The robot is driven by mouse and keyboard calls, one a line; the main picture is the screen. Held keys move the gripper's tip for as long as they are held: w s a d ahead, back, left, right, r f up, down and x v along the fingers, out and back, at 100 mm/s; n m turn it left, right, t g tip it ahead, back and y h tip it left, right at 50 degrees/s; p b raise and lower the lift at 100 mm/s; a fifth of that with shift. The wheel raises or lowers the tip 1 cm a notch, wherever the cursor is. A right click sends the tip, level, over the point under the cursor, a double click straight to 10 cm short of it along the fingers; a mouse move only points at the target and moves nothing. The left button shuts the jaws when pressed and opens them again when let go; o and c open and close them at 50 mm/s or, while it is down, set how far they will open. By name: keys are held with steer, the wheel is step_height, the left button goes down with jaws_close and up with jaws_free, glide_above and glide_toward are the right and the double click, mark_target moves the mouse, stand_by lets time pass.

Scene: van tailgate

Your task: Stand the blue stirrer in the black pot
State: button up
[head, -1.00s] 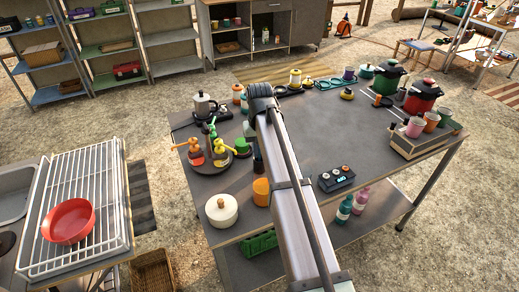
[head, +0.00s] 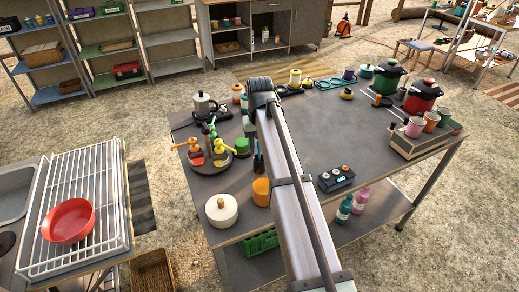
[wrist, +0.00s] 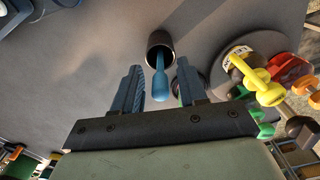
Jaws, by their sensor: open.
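The blue stirrer (wrist: 160,84) shows in the wrist view with its thick end towards the camera and its thin neck running into the mouth of the black pot (wrist: 151,49). It stands in the pot, seen nearly end-on, so its tilt is hard to judge. My gripper (wrist: 158,86) is open, one finger on each side of the stirrer with a gap on both sides. In the head view the stirrer (head: 257,147) rises from the dark pot (head: 258,166), just left of my arm and behind an orange cup. My gripper is hidden there behind my arm.
An orange cup (head: 261,196) and a lidded white pot (head: 222,211) stand near the table's front edge. A round tray (head: 211,168) with orange and yellow bottles lies to the left. A small black box (head: 336,179) lies right of my arm. The table's middle right is clear.

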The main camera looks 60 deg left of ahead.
step_height(320, 180, up, 10)
steer(key=shift+r, duration=0.1)
stand_by(0.8)
